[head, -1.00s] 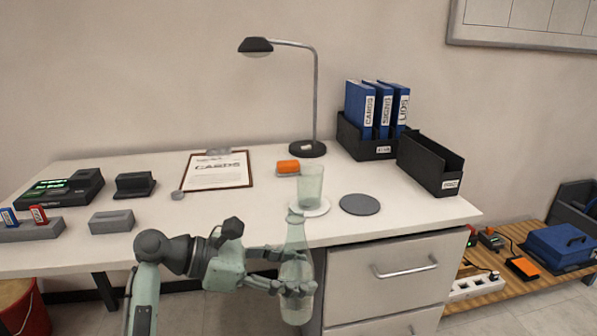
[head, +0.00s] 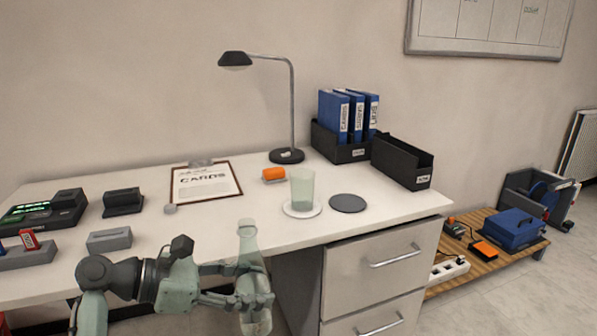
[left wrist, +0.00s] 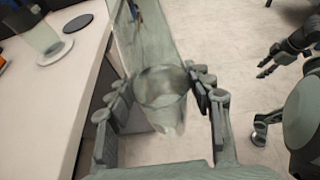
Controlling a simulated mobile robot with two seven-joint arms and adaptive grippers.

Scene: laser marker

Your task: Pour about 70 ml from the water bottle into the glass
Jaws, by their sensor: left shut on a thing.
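The clear greenish water bottle (head: 248,240) is upright in my left gripper (head: 254,298), in front of the desk's front edge. The fingers are shut around its body. In the left wrist view the bottle (left wrist: 162,92) shows between the two fingers; its water level is not clear. The glass (head: 302,190) stands upright on a white round coaster (head: 302,211) near the desk's front edge, to the right of and beyond the bottle. It also shows in the left wrist view (left wrist: 42,38). My right gripper (left wrist: 266,68) is small and dark at the right of the left wrist view.
A grey round pad (head: 348,203) lies right of the coaster. A black open box (head: 402,165) stands at the right. The drawers (head: 372,262) are below the desk.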

